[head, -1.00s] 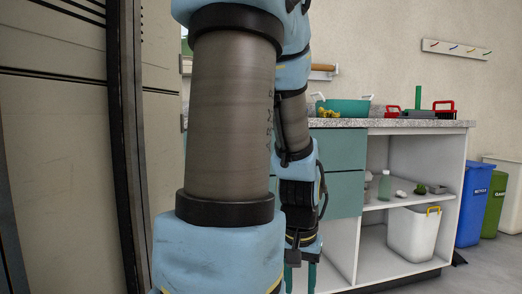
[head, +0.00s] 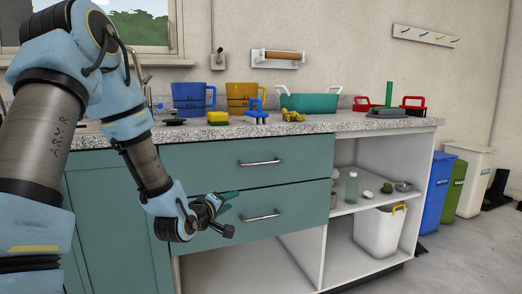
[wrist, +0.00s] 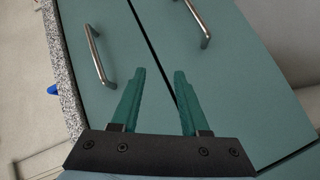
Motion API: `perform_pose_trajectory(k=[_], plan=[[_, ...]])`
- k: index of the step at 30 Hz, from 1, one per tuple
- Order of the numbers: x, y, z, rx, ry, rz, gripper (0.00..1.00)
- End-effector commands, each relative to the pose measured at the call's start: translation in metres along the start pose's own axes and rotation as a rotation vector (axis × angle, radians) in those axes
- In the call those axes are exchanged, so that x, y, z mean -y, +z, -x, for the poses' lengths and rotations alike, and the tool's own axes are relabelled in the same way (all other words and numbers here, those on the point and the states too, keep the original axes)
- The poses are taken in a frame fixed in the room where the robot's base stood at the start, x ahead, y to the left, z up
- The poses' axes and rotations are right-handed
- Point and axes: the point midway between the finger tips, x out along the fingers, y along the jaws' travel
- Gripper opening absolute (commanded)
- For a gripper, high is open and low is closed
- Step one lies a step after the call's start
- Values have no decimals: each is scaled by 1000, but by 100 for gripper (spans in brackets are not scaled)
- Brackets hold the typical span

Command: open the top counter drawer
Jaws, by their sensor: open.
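The top counter drawer (head: 225,153) is teal and shut, just under the speckled countertop. Its silver bar handle (head: 260,162) shows in the head view, and in the wrist view (wrist: 97,55) it is left of my fingers. My gripper (head: 232,198) is in front of the lower drawer (head: 295,208), below and left of the top handle. In the wrist view my green fingers (wrist: 158,75) are spread, with nothing between them, near the seam between the drawers. My gripper touches neither handle as far as I see.
The lower drawer's handle (head: 262,216) is right of my gripper. The countertop (head: 330,123) holds mugs, a sponge, a teal basin (head: 308,102) and red-handled items. Open shelves (head: 345,207) with a white bin (head: 378,232) stand at right. Floor at front right is clear.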

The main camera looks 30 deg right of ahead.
Motion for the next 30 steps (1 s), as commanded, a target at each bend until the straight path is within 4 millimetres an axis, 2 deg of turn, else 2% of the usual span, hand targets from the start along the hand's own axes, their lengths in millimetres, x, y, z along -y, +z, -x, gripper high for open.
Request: perform_pose_trajectory(k=[1, 3, 7, 11, 14, 24, 30], plan=[[-26, 3, -4, -8, 82, 74, 45], [-50, 7, -8, -21, 183, 164, 45], [-77, 9, -8, -35, 305, 278, 45], [-87, 9, -11, -40, 352, 320, 45], [-91, 8, -21, -42, 358, 323, 45], [-111, 2, -78, -43, 355, 321, 45], [-119, 0, -101, -42, 353, 320, 45]])
